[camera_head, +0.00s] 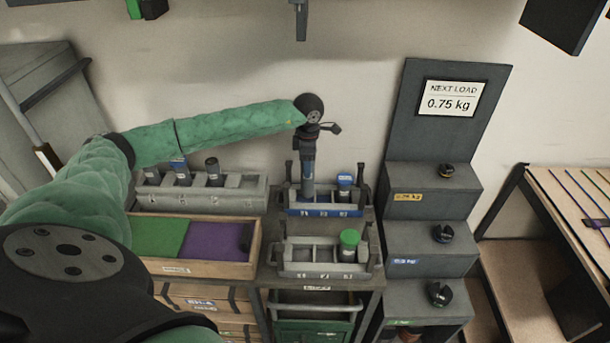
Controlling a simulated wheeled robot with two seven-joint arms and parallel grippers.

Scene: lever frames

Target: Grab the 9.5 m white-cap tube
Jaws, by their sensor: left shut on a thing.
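My left gripper (311,131) points down above the blue-labelled rack (325,211) and is shut on a dark tube (308,168) with a blue band. The tube stands upright, its lower end at the rack's left part; I cannot tell whether it is seated or lifted. Its cap is hidden by the gripper, so I cannot see the cap's colour. A blue-capped tube (344,183) stands in the same rack, to the right. No white cap shows clearly, and tube markings are too small to read. My right gripper is not in view.
A grey rack (240,196) with several tubes stands at the left. A front rack (325,268) holds a green-capped tube (349,240). A wooden tray (190,269) has green and purple sections. A stepped stand (425,178) with dark knobbed pieces rises at the right.

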